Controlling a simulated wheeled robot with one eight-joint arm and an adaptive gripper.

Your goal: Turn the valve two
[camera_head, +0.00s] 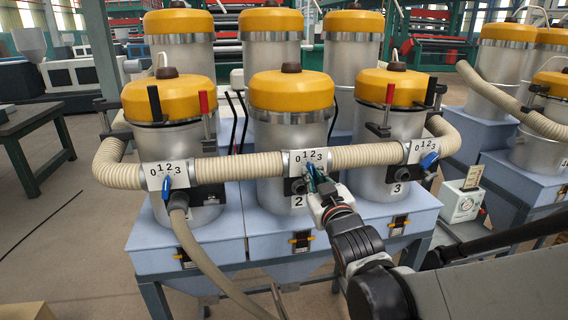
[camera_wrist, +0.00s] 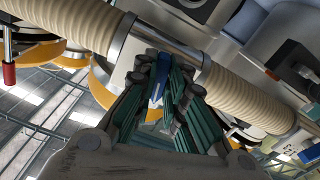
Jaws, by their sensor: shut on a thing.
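Valve two sits on the middle hopper, marked by a white 0-1-2-3 dial plate (camera_head: 307,160) and a number 2 below it. Its blue handle (camera_wrist: 158,82) is between my fingers in the wrist view, running lengthwise along them. My gripper (camera_head: 316,181) reaches in from the lower right and is shut on this handle. My fingers hide much of the handle in the head view, so its exact dial setting cannot be read. The wrist view shows the green-sided fingers (camera_wrist: 167,85) close on both sides of the handle, in front of the pipe fitting.
Valve one (camera_head: 166,184) is on the left hopper and valve three (camera_head: 428,160) on the right, both with blue handles. A ribbed beige hose (camera_head: 245,167) links the valves. A grey hose (camera_head: 200,255) hangs from valve one. A green table (camera_head: 35,122) stands at left.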

